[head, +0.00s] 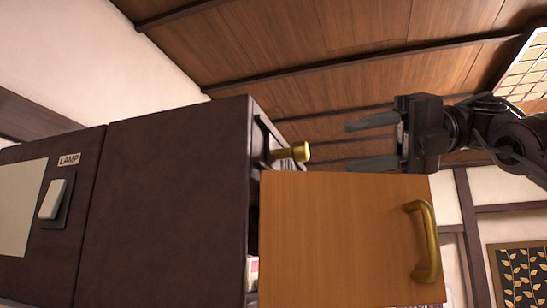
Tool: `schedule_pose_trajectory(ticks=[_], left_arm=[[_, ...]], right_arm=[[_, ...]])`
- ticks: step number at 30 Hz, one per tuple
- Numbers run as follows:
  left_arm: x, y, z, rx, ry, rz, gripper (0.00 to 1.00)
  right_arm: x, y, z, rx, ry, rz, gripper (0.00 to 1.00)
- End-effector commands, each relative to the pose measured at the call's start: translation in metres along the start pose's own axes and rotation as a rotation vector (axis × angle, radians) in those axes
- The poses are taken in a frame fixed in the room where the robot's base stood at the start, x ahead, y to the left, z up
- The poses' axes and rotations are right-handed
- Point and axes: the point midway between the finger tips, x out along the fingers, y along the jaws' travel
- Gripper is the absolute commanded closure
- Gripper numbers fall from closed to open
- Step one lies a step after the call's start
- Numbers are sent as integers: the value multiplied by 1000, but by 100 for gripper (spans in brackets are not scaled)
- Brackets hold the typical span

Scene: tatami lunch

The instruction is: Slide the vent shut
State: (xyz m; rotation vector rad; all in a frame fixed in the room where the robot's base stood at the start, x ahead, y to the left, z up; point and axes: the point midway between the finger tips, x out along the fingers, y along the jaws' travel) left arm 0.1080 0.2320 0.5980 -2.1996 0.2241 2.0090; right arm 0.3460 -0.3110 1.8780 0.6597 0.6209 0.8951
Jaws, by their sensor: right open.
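The vent (262,138) is on the narrow side face of a dark brown cabinet, seen at a steep angle. A brass knob (302,152) sticks out from it. Pale, dark-striped detail shows behind the knob; how far the vent is open cannot be told. My right gripper (345,146) is open and empty, its two fingers pointing left at the knob. The fingertips are a short way right of the knob and appear apart from it. My left gripper is not in view.
A wooden door (340,240) with a brass handle (430,242) stands out from the cabinet (170,200), just below my right gripper. A white switch (53,198) labelled LAMP is at the left. A dark leaf-patterned panel (522,275) is at the lower right.

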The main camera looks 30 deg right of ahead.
Motion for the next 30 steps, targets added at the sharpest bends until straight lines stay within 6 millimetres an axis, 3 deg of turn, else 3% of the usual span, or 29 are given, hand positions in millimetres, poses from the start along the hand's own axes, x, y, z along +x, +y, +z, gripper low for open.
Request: schedule_pose_trajectory(ticks=[1, 4, 18, 30], left_arm=[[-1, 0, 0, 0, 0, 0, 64], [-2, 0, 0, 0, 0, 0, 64], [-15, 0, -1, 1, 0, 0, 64], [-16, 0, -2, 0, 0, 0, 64]], right_arm=[[8, 12, -8, -19, 29, -21, 56], [17, 22, -16, -36, 61, -38, 56], [82, 20, -19, -36, 63, -39, 56], [92, 18, -20, -36, 58, -38, 56]])
